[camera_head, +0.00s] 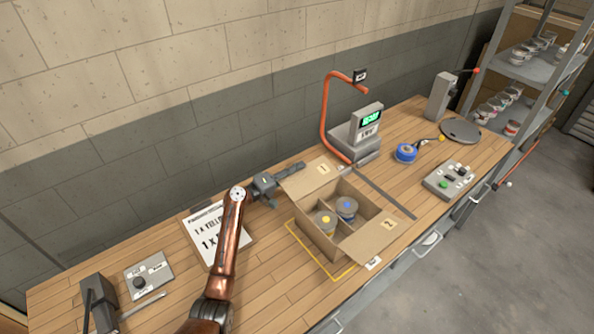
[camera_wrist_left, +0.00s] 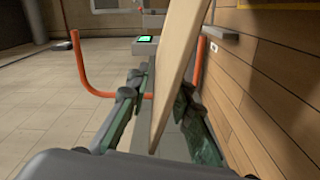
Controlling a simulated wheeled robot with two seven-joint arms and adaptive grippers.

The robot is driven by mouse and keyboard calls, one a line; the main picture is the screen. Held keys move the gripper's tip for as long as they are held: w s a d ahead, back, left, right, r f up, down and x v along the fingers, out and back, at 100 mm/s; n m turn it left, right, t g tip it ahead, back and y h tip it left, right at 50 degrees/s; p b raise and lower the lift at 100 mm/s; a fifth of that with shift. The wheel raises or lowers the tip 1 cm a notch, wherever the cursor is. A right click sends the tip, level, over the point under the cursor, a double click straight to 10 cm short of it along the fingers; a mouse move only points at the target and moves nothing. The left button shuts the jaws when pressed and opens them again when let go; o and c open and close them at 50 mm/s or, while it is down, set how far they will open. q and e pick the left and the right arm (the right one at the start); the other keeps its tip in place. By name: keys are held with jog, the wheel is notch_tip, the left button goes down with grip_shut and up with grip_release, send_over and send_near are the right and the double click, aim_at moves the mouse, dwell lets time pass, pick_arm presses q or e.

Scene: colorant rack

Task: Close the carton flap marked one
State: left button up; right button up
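An open cardboard carton (camera_head: 318,238) stands on the bench with two cans inside, one marked yellow (camera_head: 326,220) and one marked blue (camera_head: 347,206). Its flap marked one (camera_head: 312,178) is folded outward at the back left. Its flap marked two (camera_head: 369,239) is folded outward at the front right. My left gripper (camera_head: 290,171) is at the outer edge of flap one. In the left wrist view the fingers (camera_wrist_left: 158,115) are apart, with the flap panel (camera_wrist_left: 178,65) between them, nearer the right finger. Contact is unclear. My right gripper is not in view.
An orange post (camera_head: 326,110) and scale (camera_head: 355,137) stand behind the carton. A printed sheet (camera_head: 205,232) lies to the left. A blue tape-like roll (camera_head: 406,153) and button box (camera_head: 448,181) are to the right. Yellow lines frame the carton.

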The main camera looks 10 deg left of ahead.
pick_arm(q)
jog(key=shift+c, duration=0.5)
grip_shut()
